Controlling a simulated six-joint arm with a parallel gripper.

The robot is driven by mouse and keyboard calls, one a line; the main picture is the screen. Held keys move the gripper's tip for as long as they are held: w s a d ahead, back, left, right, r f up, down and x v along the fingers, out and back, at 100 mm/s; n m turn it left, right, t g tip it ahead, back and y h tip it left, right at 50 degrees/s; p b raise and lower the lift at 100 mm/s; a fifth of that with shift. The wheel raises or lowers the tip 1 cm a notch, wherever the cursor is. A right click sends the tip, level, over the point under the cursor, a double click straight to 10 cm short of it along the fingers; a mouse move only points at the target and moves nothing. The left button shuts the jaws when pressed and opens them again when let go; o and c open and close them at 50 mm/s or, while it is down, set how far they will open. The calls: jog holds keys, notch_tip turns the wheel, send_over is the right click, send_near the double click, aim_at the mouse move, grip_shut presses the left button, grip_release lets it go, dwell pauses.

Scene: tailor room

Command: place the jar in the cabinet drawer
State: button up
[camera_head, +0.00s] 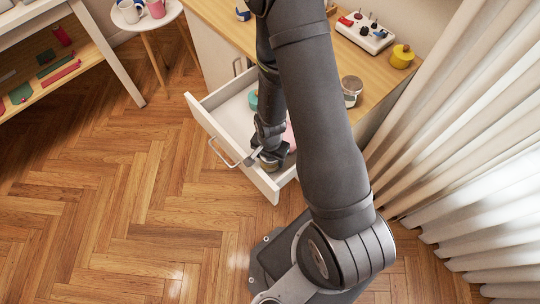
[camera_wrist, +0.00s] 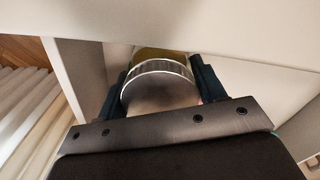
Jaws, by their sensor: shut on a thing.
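A jar (camera_wrist: 160,88) with a round grey metal lid is between the two dark fingers of my gripper (camera_wrist: 160,70) in the wrist view. My gripper is shut on it. Part of the jar shows below my gripper (camera_head: 269,158) in the head view; the rest is hidden by the fingers. The white cabinet drawer (camera_head: 222,140) is pulled open. My gripper and the jar are over or inside its front right part. I cannot tell whether the jar touches the drawer bottom.
The drawer holds a teal thing (camera_head: 253,100) and a pink thing (camera_head: 290,138), partly hidden by my arm. Curtains (camera_head: 455,100) hang at right.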

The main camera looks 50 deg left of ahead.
jog(key=shift+f, duration=0.1)
jog(key=o, duration=1.1)
notch_tip(320, 180, up, 12)
jog(key=shift+r, duration=0.15)
dwell(0.7)
jog(key=shift+f, duration=6.2)
jog(key=shift+r, duration=0.15)
jog(key=shift+r, duration=13.8)
